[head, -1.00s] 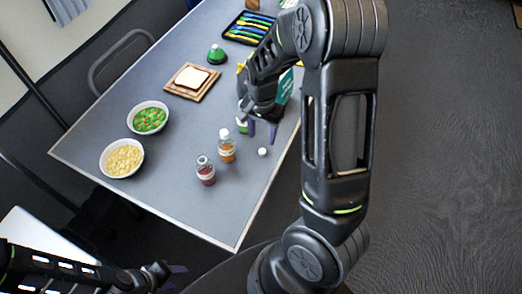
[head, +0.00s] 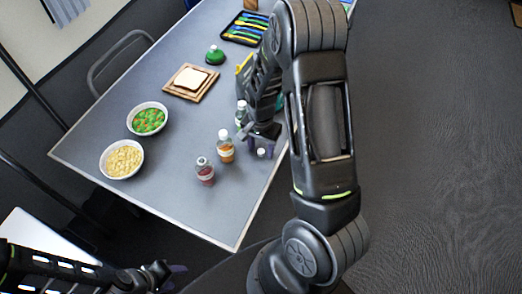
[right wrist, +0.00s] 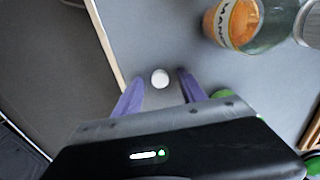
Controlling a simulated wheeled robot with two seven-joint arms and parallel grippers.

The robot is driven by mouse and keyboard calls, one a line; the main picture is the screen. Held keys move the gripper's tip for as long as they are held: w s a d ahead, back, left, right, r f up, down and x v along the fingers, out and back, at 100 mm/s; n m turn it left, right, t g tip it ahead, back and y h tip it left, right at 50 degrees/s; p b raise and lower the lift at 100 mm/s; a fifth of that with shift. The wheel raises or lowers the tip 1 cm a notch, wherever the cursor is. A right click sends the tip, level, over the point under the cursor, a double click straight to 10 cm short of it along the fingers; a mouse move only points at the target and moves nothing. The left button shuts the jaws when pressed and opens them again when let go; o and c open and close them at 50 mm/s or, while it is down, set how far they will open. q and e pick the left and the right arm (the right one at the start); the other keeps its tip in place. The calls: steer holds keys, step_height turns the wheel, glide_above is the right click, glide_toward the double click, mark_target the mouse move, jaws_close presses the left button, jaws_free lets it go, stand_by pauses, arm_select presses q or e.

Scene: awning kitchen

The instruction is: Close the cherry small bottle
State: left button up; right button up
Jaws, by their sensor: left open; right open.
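The cherry small bottle (head: 205,174), dark red with a pale neck, stands upright on the table near its front edge. Its neck looks clear and uncapped. A small white cap (head: 262,153) lies on the table to its right, near the table's right edge. My right gripper (head: 260,150) is open over the cap. In the right wrist view, the white cap (right wrist: 160,78) sits between the two purple fingers of my right gripper (right wrist: 159,85), with gaps on both sides. My left gripper (head: 177,270) is open and empty, low at the picture's bottom, away from the table.
The front table corner is clear.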

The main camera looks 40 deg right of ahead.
stand_by(0.6)
jaws_close()
stand_by(0.3)
